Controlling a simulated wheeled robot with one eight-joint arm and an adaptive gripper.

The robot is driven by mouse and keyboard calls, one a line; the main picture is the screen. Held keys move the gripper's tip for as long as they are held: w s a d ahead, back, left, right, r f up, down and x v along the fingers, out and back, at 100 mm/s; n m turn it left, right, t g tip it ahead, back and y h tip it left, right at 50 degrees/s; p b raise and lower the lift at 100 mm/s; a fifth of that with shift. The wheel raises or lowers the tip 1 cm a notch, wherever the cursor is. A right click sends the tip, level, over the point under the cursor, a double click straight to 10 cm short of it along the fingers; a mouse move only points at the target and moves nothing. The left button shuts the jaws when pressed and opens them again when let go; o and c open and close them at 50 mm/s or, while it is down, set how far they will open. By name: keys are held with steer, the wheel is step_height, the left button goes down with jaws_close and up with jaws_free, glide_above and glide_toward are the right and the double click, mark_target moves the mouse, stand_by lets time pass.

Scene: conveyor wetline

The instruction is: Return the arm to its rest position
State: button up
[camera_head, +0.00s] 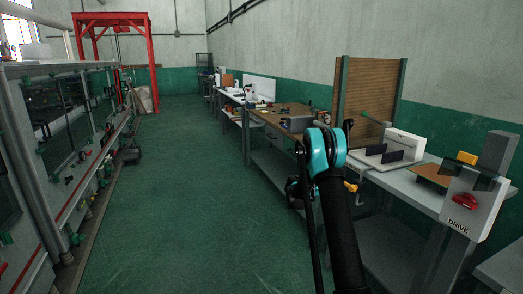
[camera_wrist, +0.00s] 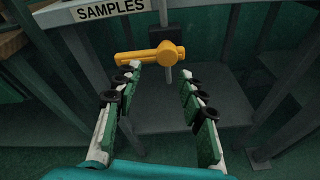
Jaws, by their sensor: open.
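My gripper (camera_wrist: 161,72) is open and empty in the wrist view, its two green-and-white fingers spread apart. A yellow lever (camera_wrist: 150,56) lies roughly level just beyond the fingertips, with its round hub to the right of centre. I cannot tell how far it is from the fingers. In the head view my black and teal arm stands upright in the middle and hides most of the gripper. A small yellow part (camera_head: 351,187) shows just right of the arm there.
A "SAMPLES" sign (camera_wrist: 110,10) and grey frame posts surround the lever. Benches line the right wall, with a wooden slatted panel (camera_head: 369,105) and a "DRIVE" box (camera_head: 466,204) with a red switch. Glass-fronted machinery (camera_head: 70,115) stands left. The green floor (camera_head: 185,190) between is clear.

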steer(key=s+a+r+m+y, duration=0.2)
steer(key=s+m, duration=0.1)
steer(key=s, duration=0.5)
steer(key=s+a+r+m+g+y, duration=0.1)
steer(key=s+a+m+y, duration=0.15)
steer(key=s, duration=0.55)
steer(key=s+a+r+m+y, duration=0.2)
steer(key=s+m+y, duration=0.15)
steer(key=s, duration=0.45)
steer(key=s+a+f+m+y, duration=0.2)
steer(key=s+a+m, duration=0.1)
steer(key=s, duration=0.6)
steer(key=s+a+f+m+y, duration=0.2)
steer(key=s+a, duration=0.3)
steer(key=s, duration=0.4)
steer(key=s+a+f+m+y, duration=0.2)
steer(key=s+a+m, duration=0.2)
steer(key=s, duration=0.4)
steer(key=shift+s+a, duration=0.4)
steer(key=shift+a, duration=0.05)
steer(key=shift+d, duration=0.1)
